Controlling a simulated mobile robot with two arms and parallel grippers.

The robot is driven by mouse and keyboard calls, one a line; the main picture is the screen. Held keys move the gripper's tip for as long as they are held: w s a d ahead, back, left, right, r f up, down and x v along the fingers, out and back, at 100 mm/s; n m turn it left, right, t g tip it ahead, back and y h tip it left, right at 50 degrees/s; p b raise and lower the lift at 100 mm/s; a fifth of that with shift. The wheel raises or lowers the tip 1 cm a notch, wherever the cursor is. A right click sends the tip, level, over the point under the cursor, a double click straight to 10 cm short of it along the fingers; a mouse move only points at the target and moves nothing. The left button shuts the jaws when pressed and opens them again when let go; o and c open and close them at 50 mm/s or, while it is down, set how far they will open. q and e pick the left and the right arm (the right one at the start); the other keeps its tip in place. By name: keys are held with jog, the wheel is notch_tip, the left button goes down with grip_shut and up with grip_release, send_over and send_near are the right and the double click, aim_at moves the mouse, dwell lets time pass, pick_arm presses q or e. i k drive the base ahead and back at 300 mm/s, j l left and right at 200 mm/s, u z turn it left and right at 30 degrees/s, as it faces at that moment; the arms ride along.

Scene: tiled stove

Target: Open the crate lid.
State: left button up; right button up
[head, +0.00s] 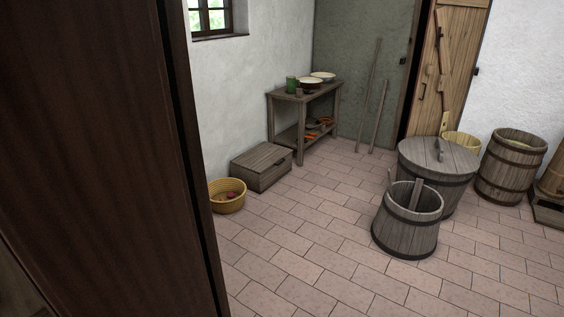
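The likely crate is a low grey-brown wooden box (261,166) on the floor against the white wall, left of the side table. Its flat lid (258,157) is down on top. A small dark detail shows on its front face, too small to tell what it is. Neither of my grippers is in the head view, so their states and distance from the crate cannot be seen.
A dark wooden panel (105,150) fills the left side close by. A yellow basket (227,196) stands next to the crate, and a side table (303,95) behind it. A bucket (405,232) and lidded tub (436,160) stand right. The tiled floor (310,240) between is clear.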

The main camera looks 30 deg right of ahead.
aim_at(266, 155)
jog(key=i+l+z, duration=0.65)
jog(key=l+z, duration=0.2)
jog(key=i+l+z, duration=0.4)
jog(key=i+z, duration=0.4)
jog(key=i+u, duration=0.35)
jog(key=i, duration=0.2)
jog(key=i+l+u, duration=0.2)
jog(key=i+u, duration=0.2)
jog(key=i, duration=0.2)
jog(key=i+j+u, duration=0.2)
jog(key=i+u, duration=0.25)
jog(key=i, duration=0.35)
jog(key=i+l+u, duration=0.1)
jog(key=i+u, duration=0.35)
jog(key=i, duration=0.35)
